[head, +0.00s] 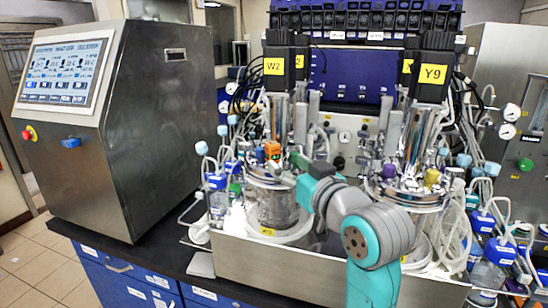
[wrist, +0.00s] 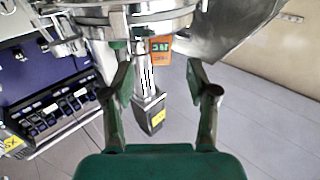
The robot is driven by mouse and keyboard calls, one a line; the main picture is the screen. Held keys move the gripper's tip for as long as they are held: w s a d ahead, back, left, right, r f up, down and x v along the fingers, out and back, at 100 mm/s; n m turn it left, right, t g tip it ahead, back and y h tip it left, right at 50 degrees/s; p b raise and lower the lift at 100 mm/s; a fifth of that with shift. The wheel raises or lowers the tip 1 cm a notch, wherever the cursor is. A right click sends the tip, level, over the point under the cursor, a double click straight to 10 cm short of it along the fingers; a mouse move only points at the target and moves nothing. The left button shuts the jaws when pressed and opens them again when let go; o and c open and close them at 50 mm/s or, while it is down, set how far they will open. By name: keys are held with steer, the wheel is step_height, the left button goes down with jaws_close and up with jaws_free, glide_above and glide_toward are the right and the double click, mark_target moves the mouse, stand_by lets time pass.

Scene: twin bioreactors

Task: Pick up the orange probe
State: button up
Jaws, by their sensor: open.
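The orange probe (head: 272,151) has a box-shaped head and stands upright in the lid of the left glass vessel (head: 278,207) in the head view. In the wrist view, the orange probe (wrist: 161,46) shows a small dark display with green digits. My gripper (wrist: 157,55) is open, its two dark green fingers spread, with the probe's head showing between their tips. I cannot tell how far past the tips it is. In the head view, my gripper (head: 306,178) is just right of the probe, partly hidden by my own arm. The probe's lower part is hidden.
A black motor head labelled W2 (head: 286,70) rises behind the probe. The right vessel, under motor head Y9 (head: 431,78), is crowded with tubes and coloured caps. A steel control cabinet (head: 150,125) stands left. Clear tubing (head: 212,165) crowds the left vessel's left side.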

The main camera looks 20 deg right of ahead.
mark_target(275, 157)
steer(key=shift+w+a+f, duration=0.1)
steer(key=shift+w+a, duration=0.1)
steer(key=shift+w, duration=0.9)
steer(key=shift+w+a, duration=0.2)
steer(key=shift+w, duration=0.9)
steer(key=shift+w+a+f, duration=0.1)
steer(key=shift+w+a, duration=0.1)
steer(key=shift+w, duration=0.9)
jaws_close()
